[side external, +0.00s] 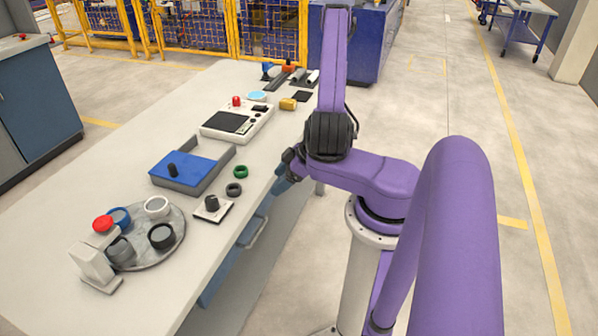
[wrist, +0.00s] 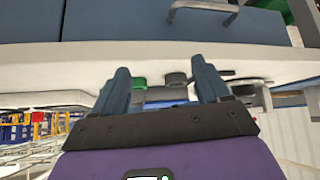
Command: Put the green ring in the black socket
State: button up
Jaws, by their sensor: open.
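The green ring (side external: 241,171) lies flat on the table near its right edge, and its edge also shows beside the left finger in the wrist view (wrist: 139,83). The black socket (side external: 161,236) is a round cup on the right part of a round grey tray (side external: 146,258) at the near left of the table. My gripper (side external: 284,172) is at the table's right edge, to the right of the green ring and apart from it. In the wrist view my gripper (wrist: 162,78) is open, with nothing between its fingers.
A dark grey ring (side external: 233,189) lies just in front of the green one. A white plate with a dark knob (side external: 212,206) stands nearer. A blue-topped box (side external: 185,168) and a white panel device (side external: 237,124) are behind. The tray also bears blue, white and grey cups.

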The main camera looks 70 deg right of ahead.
jog(key=w+r+n+g+h, duration=0.1)
jog(key=w+r+n+g, duration=0.2)
jog(key=w+g, duration=0.15)
jog(key=w+a+r+n+h, duration=0.2)
jog(key=a+r+n, duration=0.1)
jog(key=a+r, duration=0.7)
jog(key=s+a+r+n+g, duration=0.1)
jog(key=s+a+r, duration=0.2)
jog(key=s, duration=0.3)
jog(key=s+a+r+n, duration=0.1)
jog(key=s+a+r, duration=0.2)
jog(key=s, duration=0.3)
jog(key=s+a+r+g+y, duration=0.1)
jog(key=s+a+r, duration=0.2)
jog(key=s+a, duration=0.2)
jog(key=shift+s+n+g, duration=0.35)
jog(key=shift+s+n, duration=0.05)
jog(key=shift+s, duration=0.65)
jog(key=shift+o, duration=0.3)
jog(key=shift+s+r, duration=0.2)
jog(key=shift+s, duration=0.25)
jog(key=shift+w, duration=0.1)
